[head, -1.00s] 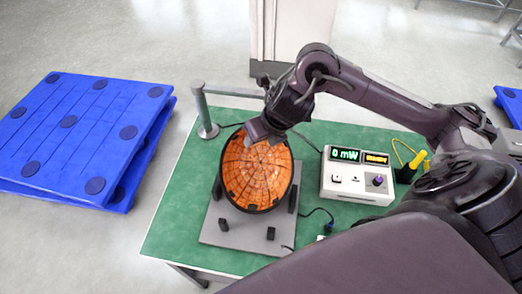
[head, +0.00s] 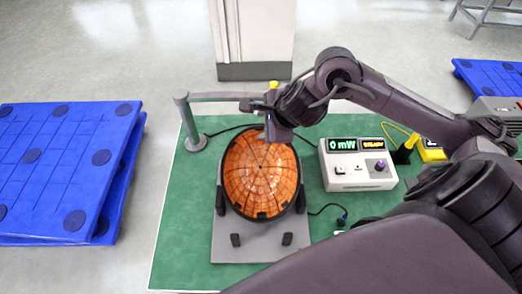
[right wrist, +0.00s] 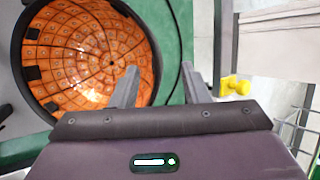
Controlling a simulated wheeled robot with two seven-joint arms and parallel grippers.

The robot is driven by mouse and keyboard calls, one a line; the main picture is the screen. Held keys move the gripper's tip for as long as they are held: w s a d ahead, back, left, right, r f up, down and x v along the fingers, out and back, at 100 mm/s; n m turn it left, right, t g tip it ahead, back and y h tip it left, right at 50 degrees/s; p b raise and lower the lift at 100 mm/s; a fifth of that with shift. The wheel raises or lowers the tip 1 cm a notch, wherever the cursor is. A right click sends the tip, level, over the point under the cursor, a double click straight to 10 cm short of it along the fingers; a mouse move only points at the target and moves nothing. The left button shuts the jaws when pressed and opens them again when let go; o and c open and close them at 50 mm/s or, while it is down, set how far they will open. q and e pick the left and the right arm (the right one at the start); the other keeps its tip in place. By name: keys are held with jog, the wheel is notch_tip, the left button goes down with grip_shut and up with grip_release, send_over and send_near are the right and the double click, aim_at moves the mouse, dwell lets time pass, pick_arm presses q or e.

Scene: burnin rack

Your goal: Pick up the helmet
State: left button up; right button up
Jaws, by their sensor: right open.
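The helmet (head: 262,177) lies open side up, its orange gridded inside showing within a dark rim. It rests in a grey stand (head: 262,248) on the green table. In the right wrist view the helmet (right wrist: 85,45) fills the upper left. My right gripper (head: 279,138) is at the helmet's far rim, toward the right. In the right wrist view my right gripper (right wrist: 159,70) is open, one finger over the bowl's inside and the other outside, with the rim appearing between them. Whether the fingers touch the rim cannot be told. My left gripper is not in view.
A white meter box (head: 357,165) reading 0 mW stands right of the helmet. A post with a rail (head: 190,120) stands at the table's far left. A yellow item (head: 432,150) and cables lie on the green table (head: 180,250). Blue pallets (head: 60,170) are on the left floor.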

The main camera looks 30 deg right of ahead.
aim_at(262, 127)
jog(key=x, duration=0.3)
jog(key=shift+a+f, duration=0.1)
jog(key=shift+f, duration=0.35)
jog(key=shift+w+f, duration=0.15)
jog(key=shift+f, duration=0.1)
jog(key=c, duration=0.8)
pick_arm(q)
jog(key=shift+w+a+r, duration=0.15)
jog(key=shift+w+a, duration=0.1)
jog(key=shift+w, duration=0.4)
pick_arm(e)
grip_shut()
jog(key=shift+r, duration=0.1)
